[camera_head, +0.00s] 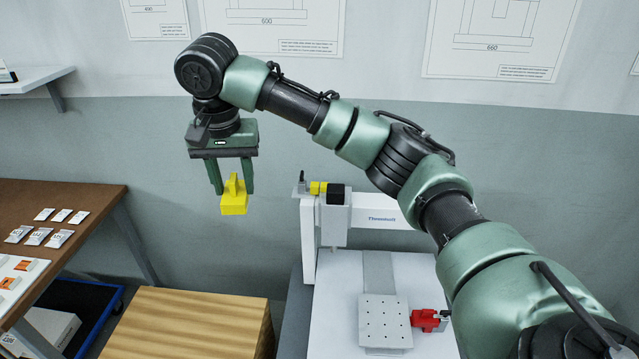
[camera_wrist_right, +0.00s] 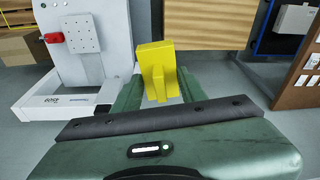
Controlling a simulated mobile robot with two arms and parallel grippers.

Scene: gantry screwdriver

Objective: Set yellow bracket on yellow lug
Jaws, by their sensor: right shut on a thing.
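My right gripper (camera_head: 232,188) is shut on the yellow bracket (camera_head: 233,201) and holds it in the air, left of the gantry machine and above the wooden box. The bracket also shows in the right wrist view (camera_wrist_right: 158,68), between the green fingers, with a fin on its block. A small yellow part (camera_head: 318,188), which may be the yellow lug, sits at the top of the gantry machine (camera_head: 308,240) beside a black block. The bracket is apart from it. My left gripper is not in view.
A perforated plate (camera_head: 385,322) and a red part (camera_head: 428,320) are on the machine's white bed. A wooden box (camera_head: 190,325) stands at the front. A brown table (camera_head: 95,195) with small labelled cards is at the left. The grey wall is behind.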

